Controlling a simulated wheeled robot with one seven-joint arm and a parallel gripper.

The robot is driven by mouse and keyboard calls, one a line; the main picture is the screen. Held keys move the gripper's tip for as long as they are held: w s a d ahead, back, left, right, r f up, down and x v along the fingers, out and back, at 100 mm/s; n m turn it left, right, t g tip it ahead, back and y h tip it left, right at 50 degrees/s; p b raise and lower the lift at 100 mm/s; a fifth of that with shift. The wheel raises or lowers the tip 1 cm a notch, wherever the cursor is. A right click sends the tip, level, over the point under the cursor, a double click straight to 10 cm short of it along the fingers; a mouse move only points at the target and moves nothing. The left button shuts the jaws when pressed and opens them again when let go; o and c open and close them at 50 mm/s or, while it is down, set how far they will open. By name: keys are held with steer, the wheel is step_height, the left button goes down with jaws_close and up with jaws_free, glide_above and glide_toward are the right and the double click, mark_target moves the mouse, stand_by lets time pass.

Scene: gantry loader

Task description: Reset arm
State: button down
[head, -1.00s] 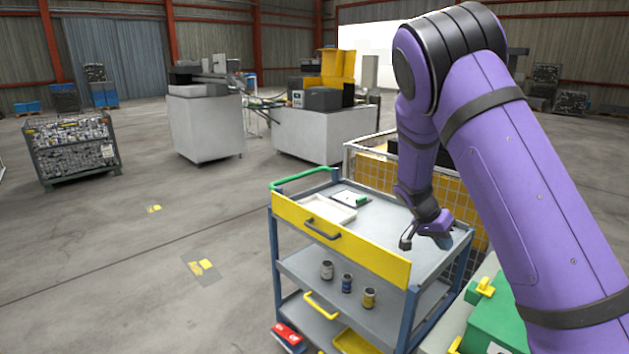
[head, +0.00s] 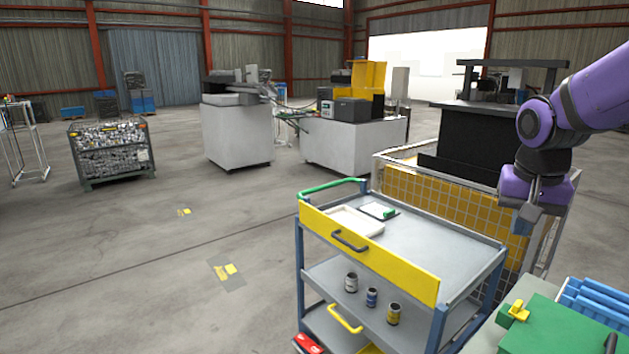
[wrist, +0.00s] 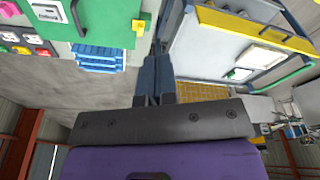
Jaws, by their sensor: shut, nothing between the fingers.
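My purple arm reaches in from the right edge of the head view. My gripper (head: 528,216) hangs at its end, pointing down, above and to the right of the blue trolley (head: 470,262). Its narrow fingers also show in the wrist view (wrist: 157,62), side by side, shut and empty. The fingers touch nothing that I can see.
The trolley carries a white tray (head: 354,222), a clipboard (head: 379,210) and several cans. A mesh cage (head: 455,208) stands behind the trolley. Floor on the left is open.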

steer(key=s+a+r+n+t, duration=0.1)
steer(key=s+a+r+n, duration=0.1)
steer(key=s, duration=0.6)
steer(key=s+a+r+n+t+y, duration=0.1)
steer(key=s+a+r+n+t, duration=0.1)
steer(key=s, duration=0.7)
steer(key=shift+a+r+n, duration=0.35)
steer(key=shift+r+n, duration=0.3)
steer(key=shift+n, duration=0.15)
